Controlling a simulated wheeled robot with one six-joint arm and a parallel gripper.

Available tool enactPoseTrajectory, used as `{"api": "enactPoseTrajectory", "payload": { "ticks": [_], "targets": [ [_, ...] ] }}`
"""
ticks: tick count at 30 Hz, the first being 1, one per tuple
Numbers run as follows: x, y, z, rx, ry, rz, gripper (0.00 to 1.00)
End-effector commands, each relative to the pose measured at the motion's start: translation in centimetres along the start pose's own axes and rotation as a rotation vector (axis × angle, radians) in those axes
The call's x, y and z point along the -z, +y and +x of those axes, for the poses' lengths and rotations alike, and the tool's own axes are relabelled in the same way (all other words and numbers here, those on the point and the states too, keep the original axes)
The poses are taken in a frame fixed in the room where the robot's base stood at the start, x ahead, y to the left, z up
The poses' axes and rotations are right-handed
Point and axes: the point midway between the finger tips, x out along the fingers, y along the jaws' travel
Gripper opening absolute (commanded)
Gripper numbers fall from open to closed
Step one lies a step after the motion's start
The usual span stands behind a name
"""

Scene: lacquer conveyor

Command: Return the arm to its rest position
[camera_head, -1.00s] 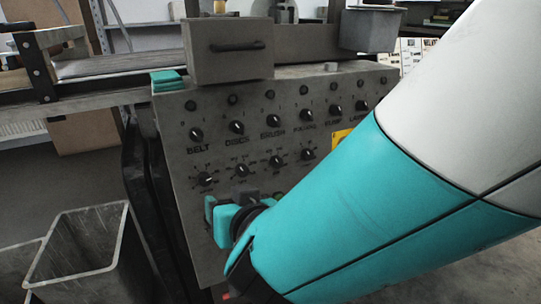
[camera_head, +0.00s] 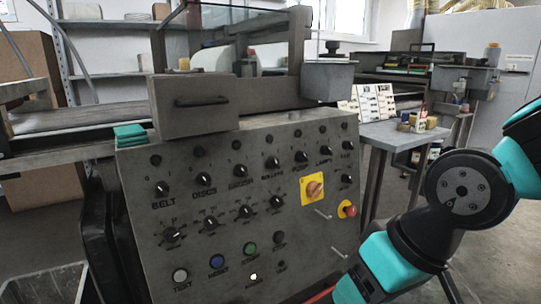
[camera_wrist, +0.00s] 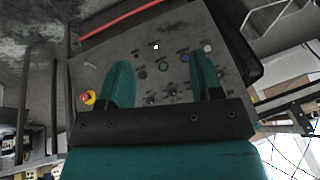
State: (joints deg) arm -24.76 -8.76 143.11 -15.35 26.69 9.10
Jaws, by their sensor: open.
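My gripper shows in the wrist view (camera_wrist: 162,85), with its two teal fingers apart and nothing between them. Behind the fingers in that view is the grey control panel, with its buttons and knobs, seen upside down. In the head view my teal and dark arm is folded at the right and lower right. The gripper itself is out of that view. The control panel (camera_head: 215,225) stands in the middle there, its knobs and buttons uncovered. I cannot tell how far the gripper is from the panel.
A red emergency button (camera_head: 349,210) and a yellow rotary switch (camera_head: 313,188) sit at the panel's right side. Metal rods stick out below them. A side table (camera_head: 400,134) with jars stands behind to the right. A grey bin (camera_head: 45,285) is at lower left.

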Motion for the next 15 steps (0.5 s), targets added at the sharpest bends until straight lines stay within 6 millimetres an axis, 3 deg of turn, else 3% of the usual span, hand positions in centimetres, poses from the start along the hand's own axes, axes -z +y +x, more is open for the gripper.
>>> {"api": "enactPoseTrajectory", "payload": {
  "ticks": [5,15],
  "targets": [
    [-5.6,-0.4,-3.9,0.093,-0.131,-0.138,0.6],
    [-3.1,-2.7,-12.0,0.101,-0.147,-0.153,0.6]
  ]
}}
